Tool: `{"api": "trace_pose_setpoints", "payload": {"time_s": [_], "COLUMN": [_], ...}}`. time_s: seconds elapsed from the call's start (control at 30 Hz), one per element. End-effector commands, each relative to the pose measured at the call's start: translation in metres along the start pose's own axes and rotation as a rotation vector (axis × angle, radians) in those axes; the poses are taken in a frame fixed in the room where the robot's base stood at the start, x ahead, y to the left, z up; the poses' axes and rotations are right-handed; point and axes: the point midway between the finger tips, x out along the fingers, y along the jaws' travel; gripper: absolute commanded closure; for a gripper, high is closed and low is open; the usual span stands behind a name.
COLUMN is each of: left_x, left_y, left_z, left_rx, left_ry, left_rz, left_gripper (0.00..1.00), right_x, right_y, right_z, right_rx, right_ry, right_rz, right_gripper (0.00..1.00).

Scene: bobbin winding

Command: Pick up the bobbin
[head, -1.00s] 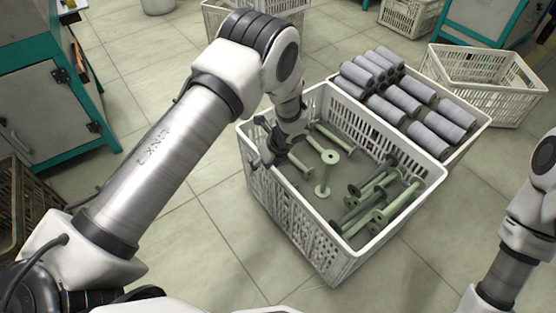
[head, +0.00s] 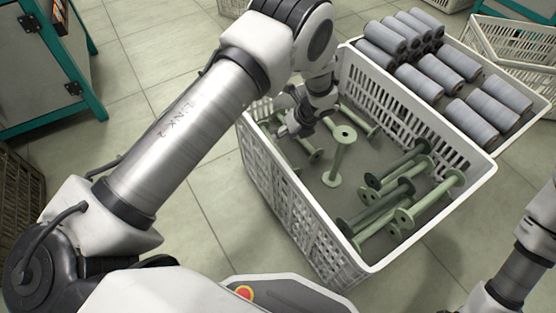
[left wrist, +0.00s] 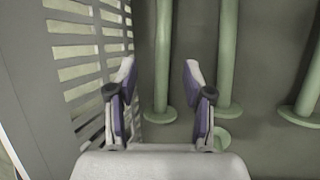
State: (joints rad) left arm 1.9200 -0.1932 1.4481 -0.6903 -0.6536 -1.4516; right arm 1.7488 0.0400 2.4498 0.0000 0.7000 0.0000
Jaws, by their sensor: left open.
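Several pale green bobbins lie in a white slatted crate (head: 366,266). One bobbin (head: 338,160) shows its round flange near the crate's middle, and a cluster (head: 405,190) lies at the right. My left gripper (head: 293,130) is inside the crate at its left end, pointing down, and partly hides a bobbin there. In the left wrist view the jaws (left wrist: 160,85) are open and empty. One bobbin's shaft (left wrist: 163,50) runs up between the fingertips' lines, beyond them; a second bobbin (left wrist: 228,50) lies just right of it. My right gripper is out of the picture.
The slatted crate wall (left wrist: 85,50) is close to the left finger. A second white crate (head: 535,118) with grey wound bobbins (head: 430,70) adjoins at the back right. An empty-looking crate (head: 515,45) stands beyond.

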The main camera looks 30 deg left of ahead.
Motion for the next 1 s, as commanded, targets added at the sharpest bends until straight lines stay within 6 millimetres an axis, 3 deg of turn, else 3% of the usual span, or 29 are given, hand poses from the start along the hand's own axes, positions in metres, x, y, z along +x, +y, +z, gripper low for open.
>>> {"api": "trace_pose_setpoints", "payload": {"time_s": [0.03,0.27,0.53,0.8,0.93,1.0], "left_x": [0.013,0.04,0.084,0.086,0.086,0.086], "left_y": [-0.004,-0.004,-0.006,-0.005,-0.005,-0.005], "left_z": [-0.005,-0.004,-0.001,0.002,0.002,0.002], "left_rx": [-0.001,-0.002,-0.002,0.0,0.0,0.0], "left_ry": [0.0,0.001,0.001,0.0,0.0,0.0], "left_rz": [-0.001,0.0,0.0,-0.001,-0.001,-0.001], "left_gripper": [0.49,0.49,0.49,0.49,0.95,1.0], "right_x": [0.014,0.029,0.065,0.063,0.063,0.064], "right_y": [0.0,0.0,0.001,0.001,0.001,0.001], "right_z": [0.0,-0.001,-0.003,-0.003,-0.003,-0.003], "right_rx": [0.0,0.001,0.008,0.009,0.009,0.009], "right_ry": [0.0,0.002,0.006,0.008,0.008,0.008], "right_rz": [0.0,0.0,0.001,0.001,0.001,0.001], "right_gripper": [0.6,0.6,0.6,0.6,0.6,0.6]}}
